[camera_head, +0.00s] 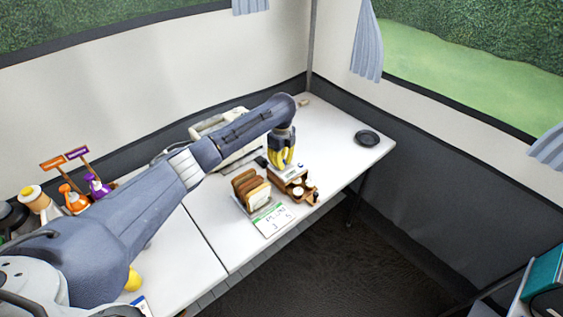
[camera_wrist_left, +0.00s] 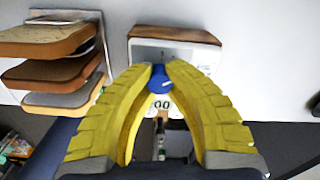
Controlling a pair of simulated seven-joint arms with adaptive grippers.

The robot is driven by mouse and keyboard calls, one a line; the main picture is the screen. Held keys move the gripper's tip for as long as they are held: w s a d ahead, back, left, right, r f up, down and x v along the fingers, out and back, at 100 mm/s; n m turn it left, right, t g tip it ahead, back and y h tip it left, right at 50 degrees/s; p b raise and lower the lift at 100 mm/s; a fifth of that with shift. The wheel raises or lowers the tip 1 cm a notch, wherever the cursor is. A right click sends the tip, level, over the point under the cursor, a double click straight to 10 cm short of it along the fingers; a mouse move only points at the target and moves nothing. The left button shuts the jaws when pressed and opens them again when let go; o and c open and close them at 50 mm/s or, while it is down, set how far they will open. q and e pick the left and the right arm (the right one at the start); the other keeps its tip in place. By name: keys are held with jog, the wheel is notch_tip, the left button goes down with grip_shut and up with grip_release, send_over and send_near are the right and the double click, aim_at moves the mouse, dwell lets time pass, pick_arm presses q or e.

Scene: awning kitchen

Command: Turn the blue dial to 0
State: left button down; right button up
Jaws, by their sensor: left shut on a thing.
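The blue dial (camera_wrist_left: 159,82) is on the white face of a small wooden-sided box (camera_wrist_left: 175,35) in the left wrist view. Round digits that look like "00" show just below the dial; the rest of the marking is hidden by the fingers. My left gripper (camera_wrist_left: 161,74) has its yellow fingertips closed on the dial from both sides. In the head view, my left gripper (camera_head: 283,164) points down at the box (camera_head: 291,175) on the white table. The dial's pointer direction cannot be told. My right gripper is not in view.
A rack of brown slices (camera_head: 250,190) stands left of the box, with a written card (camera_head: 272,220) in front. Small brown pots (camera_head: 311,196) stand close at the box's right. A black plate (camera_head: 367,138) lies at the far right. The table between plate and box is clear.

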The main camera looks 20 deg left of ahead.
pick_arm(q)
jog(key=n, duration=0.5)
jog(key=shift+n, duration=0.3)
jog(key=n, duration=0.5)
jog(key=shift+n, duration=0.4)
jog(key=c, duration=1.1)
grip_release()
jog(key=shift+c, duration=0.2)
notch_tip(320, 180, up, 12)
